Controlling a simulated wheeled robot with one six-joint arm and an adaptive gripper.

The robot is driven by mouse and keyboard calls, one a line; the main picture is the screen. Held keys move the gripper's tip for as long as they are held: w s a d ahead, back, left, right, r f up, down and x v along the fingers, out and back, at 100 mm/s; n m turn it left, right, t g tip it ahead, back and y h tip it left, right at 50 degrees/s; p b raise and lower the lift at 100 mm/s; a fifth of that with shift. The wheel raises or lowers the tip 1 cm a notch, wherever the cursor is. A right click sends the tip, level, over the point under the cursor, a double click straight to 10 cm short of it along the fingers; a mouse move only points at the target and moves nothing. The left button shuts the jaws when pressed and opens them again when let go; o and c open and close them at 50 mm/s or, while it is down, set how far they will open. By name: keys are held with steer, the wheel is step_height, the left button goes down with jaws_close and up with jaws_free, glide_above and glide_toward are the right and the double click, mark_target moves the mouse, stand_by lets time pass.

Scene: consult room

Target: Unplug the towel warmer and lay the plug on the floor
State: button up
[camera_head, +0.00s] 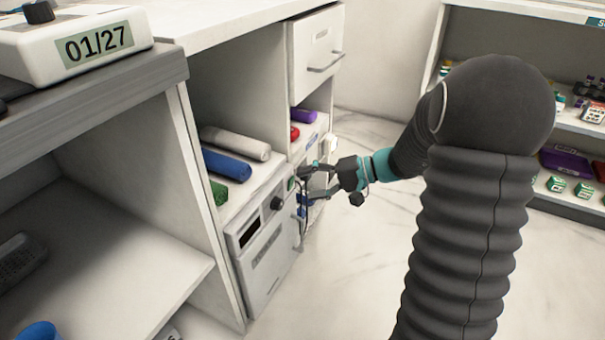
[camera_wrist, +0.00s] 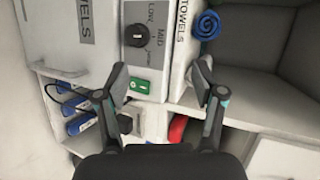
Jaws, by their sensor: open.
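The towel warmer (camera_head: 265,250) is a pale cabinet on the lower shelf, with a dark display and a black knob. In the wrist view its front (camera_wrist: 145,15) shows the knob with LOW and MID marks and a green switch (camera_wrist: 139,85). My gripper (camera_head: 306,184) is open at the warmer's far front corner. In the wrist view my gripper (camera_wrist: 160,75) has its fingers spread, with nothing clearly held between them. A small dark block, possibly the plug (camera_wrist: 125,122), sits on a pale surface beside the left finger and is partly hidden. A dark cord runs at the left.
Blue items (camera_wrist: 78,115) lie left of the fingers, and a red item (camera_wrist: 177,128) sits to the right. A blue rolled towel (camera_head: 227,165) and a grey one (camera_head: 235,143) lie on the warmer. The marble floor (camera_head: 350,260) is clear between cabinet and far shelves (camera_head: 565,205).

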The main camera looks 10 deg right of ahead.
mark_target(310, 178)
steer(key=w+d+f+m+t+y+b, duration=0.1)
steer(key=w+d+f+m+t+b, duration=0.1)
steer(key=w+d+f+m+t, duration=0.2)
steer(key=w+d+f+t, duration=0.3)
steer(key=w+d+f, duration=0.3)
steer(key=w+f, duration=0.1)
steer(key=shift+a, duration=0.1)
steer(key=x, duration=0.7)
steer(key=shift+a, duration=0.1)
steer(key=shift+x, duration=0.85)
steer(key=shift+r, duration=0.1)
steer(key=shift+f, duration=0.55)
stand_by(0.4)
